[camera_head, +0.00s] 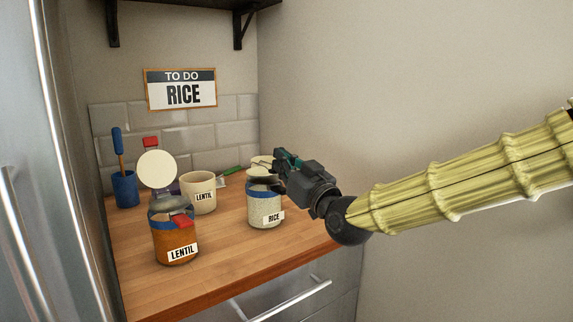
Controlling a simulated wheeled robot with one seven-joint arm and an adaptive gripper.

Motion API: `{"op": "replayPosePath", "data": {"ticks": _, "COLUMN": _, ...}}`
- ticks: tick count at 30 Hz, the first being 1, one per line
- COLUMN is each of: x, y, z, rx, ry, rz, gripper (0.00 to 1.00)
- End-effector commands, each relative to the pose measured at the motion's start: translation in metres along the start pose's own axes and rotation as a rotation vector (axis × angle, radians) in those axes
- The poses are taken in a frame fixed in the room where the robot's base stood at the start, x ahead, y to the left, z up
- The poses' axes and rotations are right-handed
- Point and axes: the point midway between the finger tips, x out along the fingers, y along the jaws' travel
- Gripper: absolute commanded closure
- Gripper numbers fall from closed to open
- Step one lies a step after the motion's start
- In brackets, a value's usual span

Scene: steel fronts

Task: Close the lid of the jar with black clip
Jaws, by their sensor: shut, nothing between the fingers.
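The jar labelled RICE (265,210) stands on the wooden counter, with pale grains inside and a blue band near its top. Dark parts show at its rim, but my gripper partly covers them, so I cannot make out a black clip clearly. A cream rounded shape (262,161) shows just behind and above this jar; I cannot tell whether it is its lid. My gripper (279,170) is shut and empty, beside the upper right of the RICE jar; I cannot tell whether they touch.
An orange-filled LENTIL jar (175,240) with a red clip and raised cream lid (157,169) stands front left. Behind it are a cream LENTIL canister (199,193) and a blue cup (125,189) holding a blue-handled utensil. Counter (222,243) between the jars is clear.

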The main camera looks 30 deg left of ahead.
Motion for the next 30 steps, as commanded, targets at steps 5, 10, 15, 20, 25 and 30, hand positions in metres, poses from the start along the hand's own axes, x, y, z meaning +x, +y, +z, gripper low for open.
{"op": "replayPosePath", "data": {"ticks": 5, "x": 0.0, "y": -0.008, "z": 0.01, "rx": 0.001, "ry": -0.002, "rz": -0.012, "gripper": 1.0}}
{"op": "replayPosePath", "data": {"ticks": 10, "x": 0.0, "y": -0.011, "z": 0.011, "rx": 0.002, "ry": -0.002, "rz": -0.017, "gripper": 1.0}}
{"op": "replayPosePath", "data": {"ticks": 15, "x": 0.0, "y": -0.011, "z": 0.011, "rx": 0.003, "ry": -0.003, "rz": -0.017, "gripper": 1.0}}
{"op": "replayPosePath", "data": {"ticks": 20, "x": 0.003, "y": -0.01, "z": 0.002, "rx": 0.002, "ry": -0.002, "rz": -0.016, "gripper": 1.0}}
{"op": "replayPosePath", "data": {"ticks": 25, "x": 0.007, "y": -0.008, "z": -0.02, "rx": 0.001, "ry": -0.002, "rz": -0.015, "gripper": 1.0}}
{"op": "replayPosePath", "data": {"ticks": 30, "x": -0.004, "y": -0.006, "z": -0.026, "rx": 0.003, "ry": -0.004, "rz": -0.013, "gripper": 1.0}}
